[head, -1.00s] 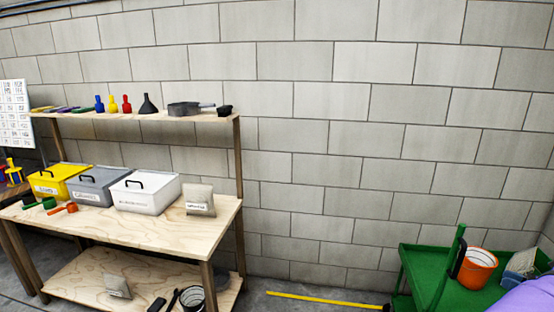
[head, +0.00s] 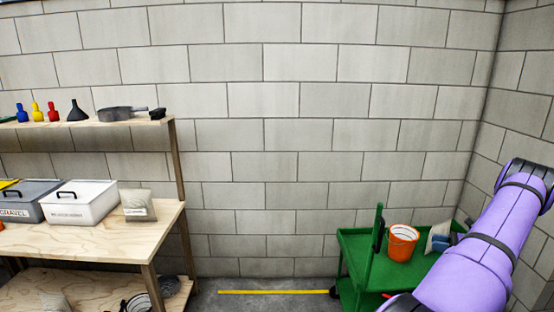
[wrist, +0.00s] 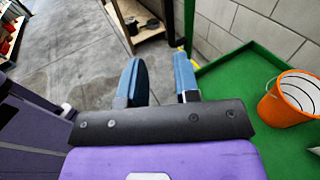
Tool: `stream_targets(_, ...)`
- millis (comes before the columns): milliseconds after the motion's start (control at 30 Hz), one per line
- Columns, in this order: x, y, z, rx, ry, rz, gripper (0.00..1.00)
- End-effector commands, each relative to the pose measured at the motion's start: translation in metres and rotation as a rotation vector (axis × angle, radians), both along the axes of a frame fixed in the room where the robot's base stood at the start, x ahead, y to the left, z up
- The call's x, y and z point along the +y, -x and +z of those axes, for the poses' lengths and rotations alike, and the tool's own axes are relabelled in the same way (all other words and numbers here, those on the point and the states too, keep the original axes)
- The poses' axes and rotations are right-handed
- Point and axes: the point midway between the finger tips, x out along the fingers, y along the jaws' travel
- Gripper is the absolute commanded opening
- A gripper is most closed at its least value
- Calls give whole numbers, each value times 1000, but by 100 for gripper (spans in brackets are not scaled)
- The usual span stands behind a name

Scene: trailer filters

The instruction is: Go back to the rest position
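My gripper (wrist: 160,82) shows in the wrist view with its two blue fingers spread apart and nothing between them. It is beside the green cart (wrist: 240,68), with the concrete floor and a wooden bench leg seen beyond the fingers. In the head view my purple arm fills the lower right, and the gripper itself is out of that view. The orange bucket (head: 402,243) stands on the green cart (head: 358,250); the bucket also shows at the right of the wrist view (wrist: 292,97).
A shelf (head: 90,124) above holds funnels and a pan. A yellow strip (head: 272,292) lies on the floor between bench and cart.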

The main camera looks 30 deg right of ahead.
Motion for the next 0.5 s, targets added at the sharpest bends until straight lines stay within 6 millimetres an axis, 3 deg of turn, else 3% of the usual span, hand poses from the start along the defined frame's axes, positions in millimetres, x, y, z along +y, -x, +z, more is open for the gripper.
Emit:
stream_targets(267,25,-54,53,55,109,139,29)
stream_targets(500,82,-123,129,121,290,350,29)
